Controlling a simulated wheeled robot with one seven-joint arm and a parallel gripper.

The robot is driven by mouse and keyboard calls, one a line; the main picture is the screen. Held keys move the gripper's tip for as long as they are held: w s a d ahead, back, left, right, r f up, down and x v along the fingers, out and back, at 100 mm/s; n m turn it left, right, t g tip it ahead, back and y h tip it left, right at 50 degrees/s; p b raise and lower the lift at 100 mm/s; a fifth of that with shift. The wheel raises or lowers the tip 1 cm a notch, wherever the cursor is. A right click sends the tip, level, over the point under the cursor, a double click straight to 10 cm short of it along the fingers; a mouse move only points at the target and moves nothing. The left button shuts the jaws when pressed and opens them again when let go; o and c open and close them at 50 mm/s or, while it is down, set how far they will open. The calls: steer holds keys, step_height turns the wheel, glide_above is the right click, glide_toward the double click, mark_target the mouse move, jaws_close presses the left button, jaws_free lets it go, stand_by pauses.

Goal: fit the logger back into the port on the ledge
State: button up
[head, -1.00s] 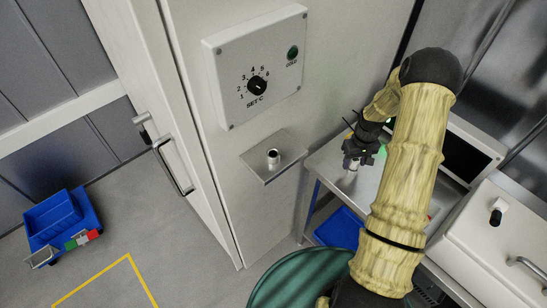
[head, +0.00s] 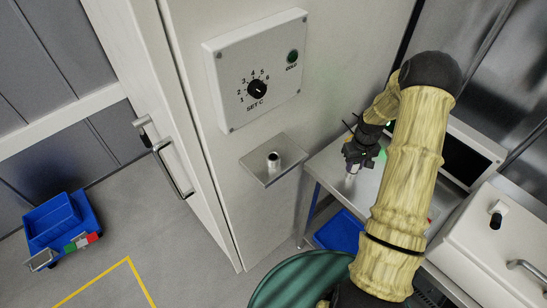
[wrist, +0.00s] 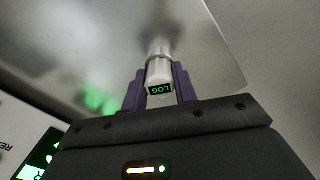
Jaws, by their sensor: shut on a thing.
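The port (head: 273,160) is a short metal socket standing on the small steel ledge (head: 262,176) on the white cabinet wall. My gripper (head: 353,165) is to the right of the ledge, over the steel table. In the wrist view its purple fingers (wrist: 159,88) are shut around the logger (wrist: 160,72), a pale cylinder with a small green "LOG" display on its near end. The logger's slim far end points away from the gripper toward a steel surface; whether it touches is unclear. The logger shows as a small pale tip below the gripper in the head view (head: 350,180).
A control box (head: 256,70) with a dial and a green lamp is on the wall above the ledge. The steel table (head: 325,166) carries a screen unit (head: 470,150). A green round bin (head: 290,285) stands below. The space between ledge and gripper looks clear.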

steer(key=shift+r+p, duration=0.45)
steer(key=shift+r, duration=0.25)
stand_by(1.0)
steer(key=shift+r+p, duration=1.8)
steer(key=shift+r, duration=0.95)
